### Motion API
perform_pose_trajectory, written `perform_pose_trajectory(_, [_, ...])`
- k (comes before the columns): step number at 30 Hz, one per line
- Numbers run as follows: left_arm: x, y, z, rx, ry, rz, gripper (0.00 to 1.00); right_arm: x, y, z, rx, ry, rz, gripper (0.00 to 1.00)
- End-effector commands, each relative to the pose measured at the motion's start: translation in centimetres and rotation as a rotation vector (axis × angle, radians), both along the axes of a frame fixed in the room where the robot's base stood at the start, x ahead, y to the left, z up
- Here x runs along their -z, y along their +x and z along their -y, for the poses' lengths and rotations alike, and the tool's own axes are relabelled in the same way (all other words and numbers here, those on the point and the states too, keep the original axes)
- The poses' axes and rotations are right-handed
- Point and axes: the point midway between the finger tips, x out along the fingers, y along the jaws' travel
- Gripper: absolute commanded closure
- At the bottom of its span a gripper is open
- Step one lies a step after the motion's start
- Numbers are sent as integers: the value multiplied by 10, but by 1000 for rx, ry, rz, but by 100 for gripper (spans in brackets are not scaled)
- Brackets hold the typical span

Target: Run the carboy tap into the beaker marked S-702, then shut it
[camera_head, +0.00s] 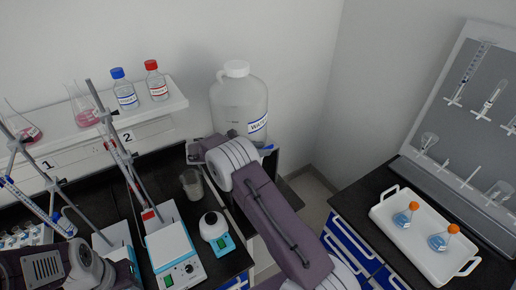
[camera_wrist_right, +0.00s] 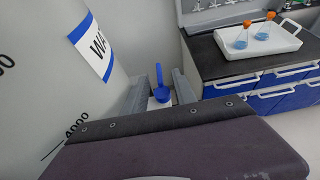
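The large clear carboy (camera_head: 240,100) with a white cap and a blue-edged label stands at the back; in the right wrist view its wall (camera_wrist_right: 50,60) fills the left. Its blue tap (camera_wrist_right: 161,88) shows between the two fingers of my right gripper (camera_wrist_right: 159,84), with gaps visible at both sides. That gripper is open around the tap; in the head view my arm mostly hides it. A glass beaker (camera_head: 192,184) with a pale label stands on the black bench left of my right arm; its marking is unreadable. My left arm shows at lower left, its fingers out of frame.
A hotplate (camera_head: 173,255) and a small white-and-teal device (camera_head: 214,230) stand in front of the beaker. Clamp stands are to the left. A shelf (camera_head: 150,112) holds bottles and flasks. On the right bench, a white tray (camera_head: 424,252) holds two orange-capped flasks.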

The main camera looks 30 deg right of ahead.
Motion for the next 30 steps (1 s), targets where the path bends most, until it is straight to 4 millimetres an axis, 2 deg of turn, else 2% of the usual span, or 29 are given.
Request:
perform_pose_trajectory(1, [0,0,0,0,0,0,64,0,0,0,0,0,0,70])
perform_pose_trajectory(4, [0,0,0,0,0,0,64,0,0,0,0,0,0,98])
perform_pose_trajectory(9, [0,0,0,0,0,0,64,0,0,0,0,0,1,100])
perform_pose_trajectory(10, [0,0,0,0,0,0,64,0,0,0,1,0,1,71])
perform_pose_trajectory(12, [0,0,0,0,0,0,64,0,0,0,1,0,1,54])
perform_pose_trajectory(23, [3,0,0,0,0,0,64,-1,0,-6,-1,0,2,54])
perform_pose_trajectory(30, [18,0,0,0,0,0,64,-19,-3,-52,-3,1,5,54])
